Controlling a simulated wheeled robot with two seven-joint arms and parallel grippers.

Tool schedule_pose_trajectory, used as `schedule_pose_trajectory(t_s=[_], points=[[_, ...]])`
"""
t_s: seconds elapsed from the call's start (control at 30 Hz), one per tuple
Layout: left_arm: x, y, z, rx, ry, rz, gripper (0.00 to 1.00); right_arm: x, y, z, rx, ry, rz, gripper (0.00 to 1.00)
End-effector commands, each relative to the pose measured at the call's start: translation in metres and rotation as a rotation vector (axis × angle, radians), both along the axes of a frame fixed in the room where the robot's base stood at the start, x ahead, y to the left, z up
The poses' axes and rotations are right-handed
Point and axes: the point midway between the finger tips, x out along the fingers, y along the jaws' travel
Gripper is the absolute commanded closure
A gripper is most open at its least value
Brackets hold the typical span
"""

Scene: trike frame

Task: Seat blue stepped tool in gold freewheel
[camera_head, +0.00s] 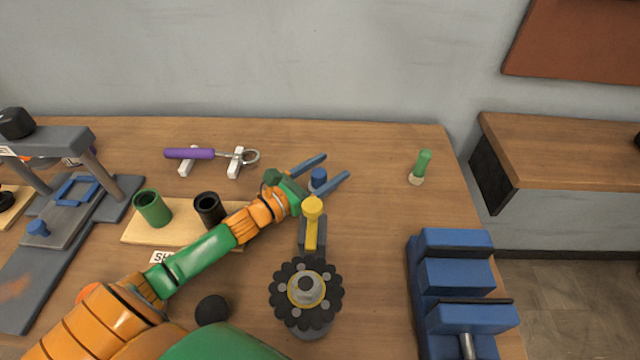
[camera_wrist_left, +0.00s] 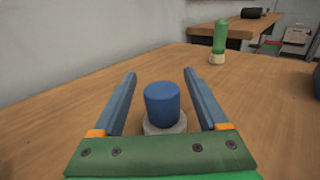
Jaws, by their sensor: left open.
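The blue stepped tool (camera_head: 318,178) stands upright on the table behind the yellow-topped part. In the left wrist view the blue tool (camera_wrist_left: 162,103) has a wide blue top above a pale grey round base (camera_wrist_left: 165,127). My left gripper (camera_head: 334,167) is open, with one finger on each side of the tool and a gap showing on both sides in the wrist view. The gold freewheel (camera_head: 307,289) sits in the middle of a dark toothed, round piece near the front of the table, with a grey hub at its centre. My right gripper is not seen.
A yellow-topped part (camera_head: 312,215) stands between tool and freewheel. A blue vise-like block (camera_head: 456,275) is at the right and a green-handled item (camera_head: 421,167) at the back right. Green (camera_head: 152,207) and black cups (camera_head: 209,209) stand left, near my arm. A purple-handled tool (camera_head: 190,154) rests behind.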

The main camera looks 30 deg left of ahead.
Motion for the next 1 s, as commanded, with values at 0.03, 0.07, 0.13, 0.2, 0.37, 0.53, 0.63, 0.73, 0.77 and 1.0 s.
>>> schedule_pose_trajectory(t_s=[0.03, 0.07, 0.13, 0.2, 0.37, 0.53, 0.63, 0.73, 0.77, 1.0], points=[[0.006, -0.002, -0.001, 0.0, -0.003, -0.001, 0.24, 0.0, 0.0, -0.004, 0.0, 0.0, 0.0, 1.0], [0.008, -0.003, -0.001, -0.001, -0.002, -0.001, 0.24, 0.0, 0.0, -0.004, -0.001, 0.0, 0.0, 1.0], [0.011, -0.003, 0.0, 0.001, 0.0, 0.0, 0.24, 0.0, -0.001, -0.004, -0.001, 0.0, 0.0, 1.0], [0.011, -0.004, 0.0, 0.001, 0.001, 0.0, 0.24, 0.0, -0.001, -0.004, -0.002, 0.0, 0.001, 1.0], [0.01, -0.004, 0.001, 0.0, 0.0, 0.0, 0.38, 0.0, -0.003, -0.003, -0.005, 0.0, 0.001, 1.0], [0.01, -0.004, 0.001, 0.0, 0.0, 0.0, 0.83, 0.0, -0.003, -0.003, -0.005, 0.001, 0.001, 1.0], [0.01, -0.004, 0.001, 0.0, 0.0, 0.0, 1.0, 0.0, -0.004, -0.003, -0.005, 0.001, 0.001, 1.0], [0.01, -0.004, 0.001, 0.0, -0.001, 0.0, 1.0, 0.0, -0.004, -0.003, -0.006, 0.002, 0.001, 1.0], [0.01, -0.004, 0.001, 0.0, -0.001, 0.0, 1.0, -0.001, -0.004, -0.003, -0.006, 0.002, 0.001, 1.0], [0.01, -0.004, 0.01, 0.001, -0.003, -0.002, 1.0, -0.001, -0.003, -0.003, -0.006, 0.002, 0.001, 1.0]])
